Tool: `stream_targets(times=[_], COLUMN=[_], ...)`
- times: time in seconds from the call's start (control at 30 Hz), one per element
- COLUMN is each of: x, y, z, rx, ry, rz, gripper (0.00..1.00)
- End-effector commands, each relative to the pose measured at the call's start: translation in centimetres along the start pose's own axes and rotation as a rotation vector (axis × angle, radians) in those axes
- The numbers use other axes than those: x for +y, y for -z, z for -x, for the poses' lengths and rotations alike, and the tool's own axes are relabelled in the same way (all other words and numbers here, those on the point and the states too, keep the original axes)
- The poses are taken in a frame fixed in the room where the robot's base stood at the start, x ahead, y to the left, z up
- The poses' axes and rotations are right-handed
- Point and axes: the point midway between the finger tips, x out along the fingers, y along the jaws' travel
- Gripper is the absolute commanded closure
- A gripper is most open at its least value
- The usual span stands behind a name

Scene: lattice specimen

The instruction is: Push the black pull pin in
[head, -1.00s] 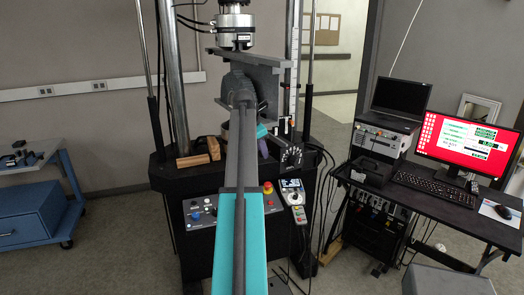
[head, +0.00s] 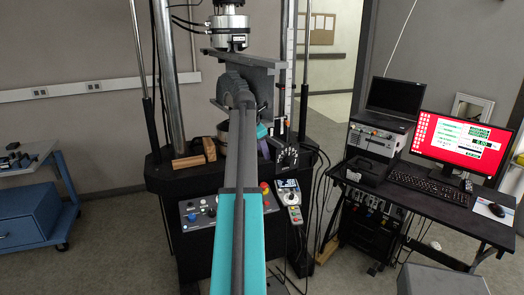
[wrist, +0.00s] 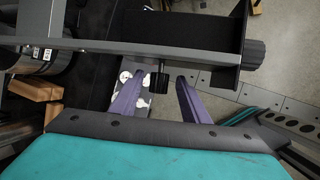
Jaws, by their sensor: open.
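In the wrist view, a short black cylinder that looks like the pull pin (wrist: 158,86) sticks out from the near edge of a grey metal bar (wrist: 110,48). My gripper (wrist: 159,77) has two purple fingers spread apart, one on each side of this pin. The fingers look clear of it, and nothing is held between them. In the head view, my arm hides most of the gripper; a bit of purple (head: 264,148) shows beside it. I cannot make out the pin in the head view.
A ribbed black knob (wrist: 253,54) sits at the bar's right end. The testing machine's grey crossbar (head: 262,62) spans close above my arm. Wooden blocks (head: 190,160) lie left of the arm. A desk (head: 440,205) with a red-screened monitor (head: 463,147) stands to the right.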

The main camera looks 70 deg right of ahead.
Motion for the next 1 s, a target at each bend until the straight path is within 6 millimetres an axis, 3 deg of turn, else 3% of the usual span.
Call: stream_targets(times=[0.37, 1.0], x=[0.1, 0.1], y=[0.1, 0.0], z=[2.2, 10.7], rx=[0.0, -0.001], ry=[-0.002, -0.002], rz=[0.001, 0.0], gripper=[0.58, 0.58])
